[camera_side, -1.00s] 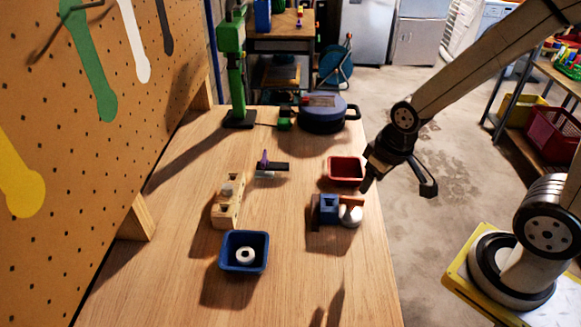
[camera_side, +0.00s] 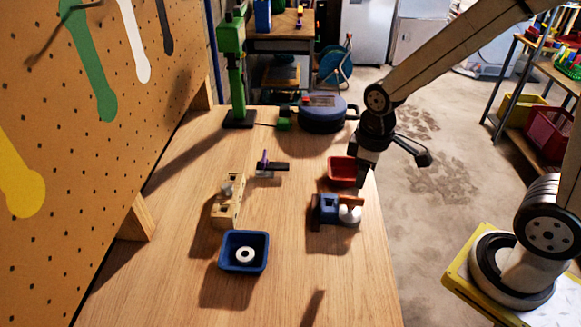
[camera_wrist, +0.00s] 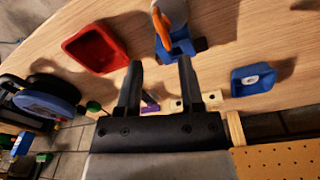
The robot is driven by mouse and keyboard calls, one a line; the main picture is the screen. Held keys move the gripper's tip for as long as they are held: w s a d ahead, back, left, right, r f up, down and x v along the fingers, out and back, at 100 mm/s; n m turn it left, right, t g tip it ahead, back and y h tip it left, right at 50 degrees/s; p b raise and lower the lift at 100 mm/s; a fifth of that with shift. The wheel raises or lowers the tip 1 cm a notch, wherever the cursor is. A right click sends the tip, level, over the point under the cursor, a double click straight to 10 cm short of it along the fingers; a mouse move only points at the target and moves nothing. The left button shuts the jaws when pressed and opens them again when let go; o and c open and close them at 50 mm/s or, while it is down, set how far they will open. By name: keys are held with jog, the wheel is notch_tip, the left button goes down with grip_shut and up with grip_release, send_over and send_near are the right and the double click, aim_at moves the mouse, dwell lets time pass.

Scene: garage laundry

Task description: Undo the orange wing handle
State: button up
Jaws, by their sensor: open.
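The orange wing handle (camera_side: 351,200) sits on a blue fixture (camera_side: 328,208) near the table's right side, with a pale round knob-like part (camera_side: 349,215) beside it. I cannot tell whether a finger touches the handle.
A red bin (camera_side: 345,171) stands just behind the fixture, close to my gripper. A blue bin (camera_side: 244,252) holding a white ring, a wooden block (camera_side: 227,204) and a purple-handled clamp-like item (camera_side: 265,162) lie left. The table's middle is clear.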

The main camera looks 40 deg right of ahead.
aim_at(353, 198)
jog(key=shift+w+a+r+n+g, duration=0.15)
jog(key=shift+w+n+g, duration=0.1)
jog(key=shift+n, duration=0.4)
jog(key=shift+w+a+r+n+g, duration=0.15)
jog(key=shift+w+n, duration=0.1)
jog(key=shift+n, duration=0.4)
jog(key=shift+f, duration=0.15)
jog(key=shift+f, duration=3.8)
grip_shut()
